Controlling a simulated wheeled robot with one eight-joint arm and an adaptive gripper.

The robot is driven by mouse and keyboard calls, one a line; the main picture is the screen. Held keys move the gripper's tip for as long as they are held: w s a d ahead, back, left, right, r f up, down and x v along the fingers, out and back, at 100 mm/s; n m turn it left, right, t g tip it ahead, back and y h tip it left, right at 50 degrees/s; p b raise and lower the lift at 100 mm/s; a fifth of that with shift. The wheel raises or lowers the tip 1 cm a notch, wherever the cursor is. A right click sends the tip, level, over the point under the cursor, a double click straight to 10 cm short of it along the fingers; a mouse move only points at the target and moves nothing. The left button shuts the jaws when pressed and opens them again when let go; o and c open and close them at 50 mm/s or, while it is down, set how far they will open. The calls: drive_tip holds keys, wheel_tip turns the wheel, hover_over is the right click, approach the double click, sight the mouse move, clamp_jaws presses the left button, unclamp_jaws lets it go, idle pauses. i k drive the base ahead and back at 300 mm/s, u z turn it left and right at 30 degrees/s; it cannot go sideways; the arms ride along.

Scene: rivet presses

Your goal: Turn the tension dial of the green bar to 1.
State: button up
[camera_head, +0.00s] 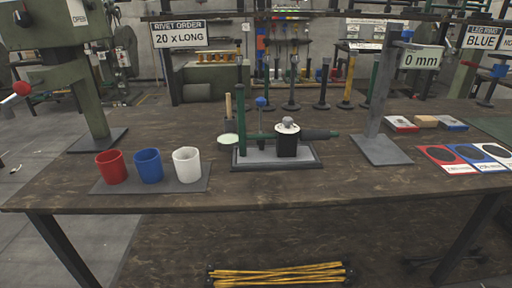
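A green bar (262,136) lies level across a small fixture on a grey base plate (308,160), near the middle of the table. A black block (287,147) stands at the bar. On top of the block is a pale round dial (288,128) with a grey knob. The dial's marks and setting are too small to read. A dark, handle-like end (320,134) sticks out to the right of the block. A green post and a blue-topped post stand at the left of the fixture. My gripper is not in view.
Red (111,167), blue (149,166) and white (187,165) cups stand on a grey mat at front left. A green press (80,95) rises behind them. A grey stand (382,148) with a "0 mm" sign is right of the fixture. The table's front centre is clear.

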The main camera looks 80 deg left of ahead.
sight(287, 121)
drive_tip(key=u, duration=3.2)
